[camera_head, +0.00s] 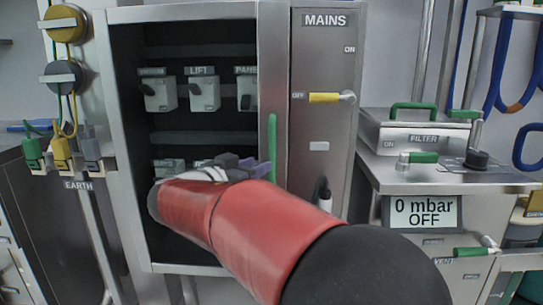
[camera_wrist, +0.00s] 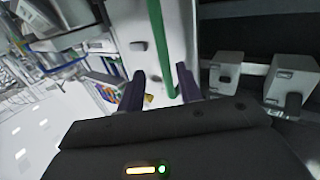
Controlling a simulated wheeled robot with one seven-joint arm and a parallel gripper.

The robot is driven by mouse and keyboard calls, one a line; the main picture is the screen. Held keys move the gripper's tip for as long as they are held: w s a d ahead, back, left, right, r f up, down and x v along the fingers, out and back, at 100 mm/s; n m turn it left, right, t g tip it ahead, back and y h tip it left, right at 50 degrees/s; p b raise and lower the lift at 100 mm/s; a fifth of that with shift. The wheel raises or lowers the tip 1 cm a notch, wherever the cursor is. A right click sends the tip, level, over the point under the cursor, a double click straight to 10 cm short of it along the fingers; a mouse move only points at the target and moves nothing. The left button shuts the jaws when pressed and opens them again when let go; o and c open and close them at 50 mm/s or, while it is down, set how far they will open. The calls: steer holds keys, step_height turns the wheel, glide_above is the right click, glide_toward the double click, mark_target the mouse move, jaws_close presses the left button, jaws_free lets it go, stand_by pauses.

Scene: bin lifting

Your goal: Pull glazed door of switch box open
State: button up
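The switch box (camera_head: 126,165) stands in the middle of the head view, with several small labelled switches inside. Its glazed door appears shut. A green upright handle (camera_head: 272,140) is on the metal strip at the door's right side. My gripper (camera_head: 258,168) is at the handle's lower part, with my red arm hiding the box's lower right. In the wrist view the green handle (camera_wrist: 160,45) shows between two dark, parted fingers (camera_wrist: 161,88). The gripper is open; I cannot tell whether a finger touches the handle.
Right of the door is the MAINS panel (camera_head: 325,60) with a yellow lever (camera_head: 323,98) at OFF. Further right stands the filter unit (camera_head: 420,132) with a display (camera_head: 422,213). Earth plugs (camera_head: 62,150) hang at the left.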

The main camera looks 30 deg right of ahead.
mark_target(270, 155)
steer(key=x, duration=0.2)
steer(key=p+x, duration=0.1)
steer(key=x, duration=0.2)
steer(key=p+x, duration=0.1)
steer(key=x, duration=0.1)
steer(key=shift+w+d+r, duration=0.2)
steer(key=shift+w+r, duration=0.2)
steer(key=shift+w, duration=0.05)
jaws_close()
